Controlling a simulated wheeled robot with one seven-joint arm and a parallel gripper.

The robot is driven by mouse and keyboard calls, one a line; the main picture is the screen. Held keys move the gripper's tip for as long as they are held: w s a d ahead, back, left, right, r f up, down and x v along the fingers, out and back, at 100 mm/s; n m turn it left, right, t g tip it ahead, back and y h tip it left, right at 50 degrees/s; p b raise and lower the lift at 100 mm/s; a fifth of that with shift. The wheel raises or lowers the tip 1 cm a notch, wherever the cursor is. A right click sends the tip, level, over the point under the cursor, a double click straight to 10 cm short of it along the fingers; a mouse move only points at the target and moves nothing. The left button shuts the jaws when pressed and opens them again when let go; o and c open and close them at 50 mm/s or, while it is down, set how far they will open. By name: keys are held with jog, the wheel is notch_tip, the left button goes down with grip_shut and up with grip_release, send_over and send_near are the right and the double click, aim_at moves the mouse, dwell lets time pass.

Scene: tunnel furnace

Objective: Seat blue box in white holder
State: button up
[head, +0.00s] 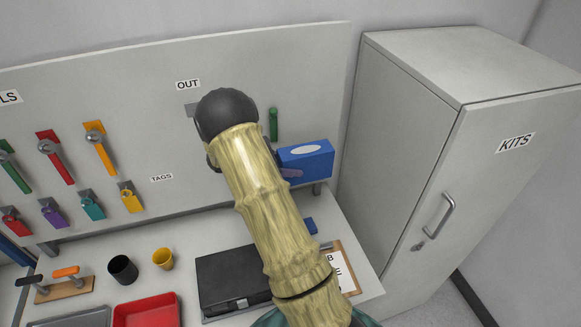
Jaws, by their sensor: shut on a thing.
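The blue box (313,165) has a white oval on its upper face. It is in front of the lower right part of the grey panel, just right of my arm, and its left end is partly covered by the arm. My gripper (291,173) is mostly hidden behind my arm; only a small purple-grey part shows against the near side of the box. It is shut on the blue box. I cannot make out the white holder; my arm covers part of the panel and bench.
The panel (230,60) carries hanging tools and coloured tags at left and a green tool (273,124) near the box. A tall grey cabinet (420,120) stands close on the right. Below, the bench holds a black case (225,280), cups, a red tray (147,312) and a clipboard (347,262).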

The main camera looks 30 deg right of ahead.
jog(key=w, duration=0.2)
jog(key=w+d, duration=0.1)
jog(key=shift+w+d+f, duration=0.1)
jog(key=shift+w+f, duration=0.2)
jog(key=shift+f, duration=0.05)
jog(key=shift+w, duration=0.15)
dwell(0.6)
jog(key=shift+a+f+b, duration=0.2)
jog(key=shift+f+b, duration=0.25)
dwell(0.7)
jog(key=shift+f+b, duration=0.55)
jog(key=shift+f, duration=0.45)
dwell(1.4)
dwell(0.3)
jog(key=o, duration=1.3)
jog(key=shift+f, duration=0.1)
